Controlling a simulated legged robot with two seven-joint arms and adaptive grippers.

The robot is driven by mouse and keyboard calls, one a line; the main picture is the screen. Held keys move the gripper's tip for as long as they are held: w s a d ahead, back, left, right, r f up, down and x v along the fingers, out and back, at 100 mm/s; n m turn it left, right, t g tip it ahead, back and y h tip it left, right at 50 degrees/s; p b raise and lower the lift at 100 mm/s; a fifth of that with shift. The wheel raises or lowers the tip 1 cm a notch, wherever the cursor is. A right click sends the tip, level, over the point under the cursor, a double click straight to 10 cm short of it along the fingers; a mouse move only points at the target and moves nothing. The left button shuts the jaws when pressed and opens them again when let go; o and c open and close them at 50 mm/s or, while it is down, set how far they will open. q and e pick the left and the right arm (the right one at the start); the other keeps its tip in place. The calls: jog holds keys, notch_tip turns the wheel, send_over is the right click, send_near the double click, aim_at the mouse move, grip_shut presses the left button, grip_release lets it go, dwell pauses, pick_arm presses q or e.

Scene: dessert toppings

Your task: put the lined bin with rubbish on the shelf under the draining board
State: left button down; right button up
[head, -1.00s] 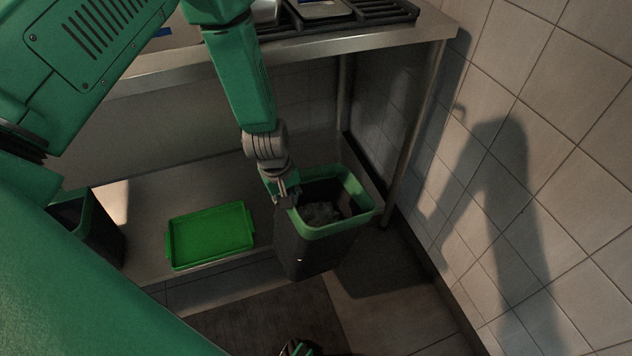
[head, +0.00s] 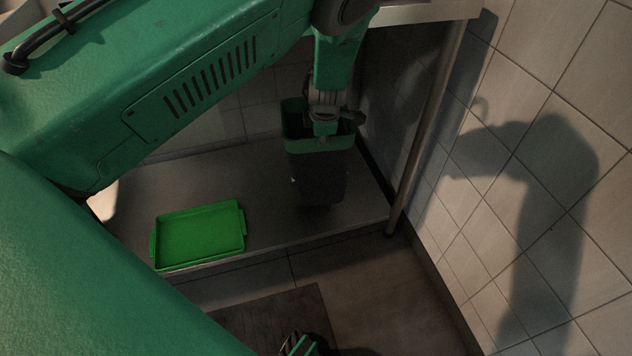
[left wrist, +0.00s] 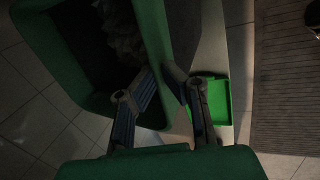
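The dark bin (head: 318,175) with a green rim is under the draining board (head: 430,12), over the right part of the low shelf (head: 205,180). It looks upright; I cannot tell whether its base touches the shelf. My left gripper (head: 330,120) is at its rim. In the left wrist view the fingers (left wrist: 161,72) close from both sides on the bin's green wall (left wrist: 152,25), one inside and one outside. Crumpled rubbish (left wrist: 122,35) shows inside the bin there.
A bright green tray (head: 200,236) lies on the shelf to the left of the bin, also seen in the left wrist view (left wrist: 218,100). A metal leg (head: 425,140) stands to the right, near the tiled wall (head: 560,90). Clear shelf lies between tray and bin.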

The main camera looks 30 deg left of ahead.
pick_arm(q)
jog(key=s+n+p, duration=0.1)
jog(key=s+a+n+y+p, duration=0.1)
jog(key=p, duration=0.1)
jog(key=shift+s+r, duration=0.15)
jog(key=shift+s, duration=0.25)
jog(key=b, duration=0.3)
send_over(311, 172)
jog(key=s+d, duration=0.1)
notch_tip(311, 172, down, 6)
jog(key=shift+f, duration=0.2)
jog(key=shift+f+b, duration=0.55)
jog(key=shift+f, duration=1.3)
jog(key=shift+r, duration=0.1)
pick_arm(e)
jog(key=shift+w+f, duration=0.55)
jog(key=shift+f, duration=0.05)
pick_arm(q)
jog(key=shift+s, duration=0.1)
jog(key=c, duration=1.7)
grip_release()
jog(key=shift+d, duration=0.1)
